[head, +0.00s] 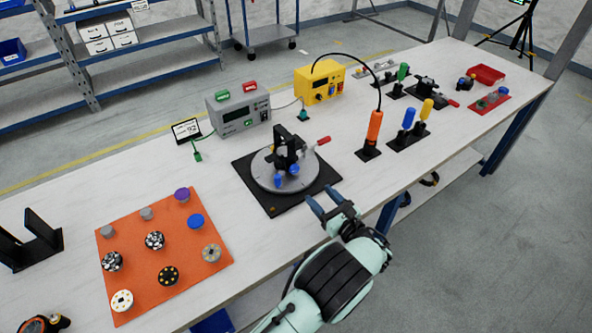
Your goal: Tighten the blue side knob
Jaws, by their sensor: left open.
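A black clamp fixture (288,147) with a red-tipped lever (322,141) stands on a round grey disc (262,176) on a black base plate (270,205). Two blue knobs show low on the fixture's near side, one on the left (278,181) and one on the right (294,170). I cannot tell how tight either is. My left gripper (323,208) is open and empty at the near right corner of the base plate, apart from the knobs. My right gripper is not in view.
An orange mat (142,278) with several round knobs lies at the left. A grey box (238,112) and a yellow box (318,85) stand behind the fixture. An orange screwdriver (374,128) stands upright to its right. The table between mat and base plate is clear.

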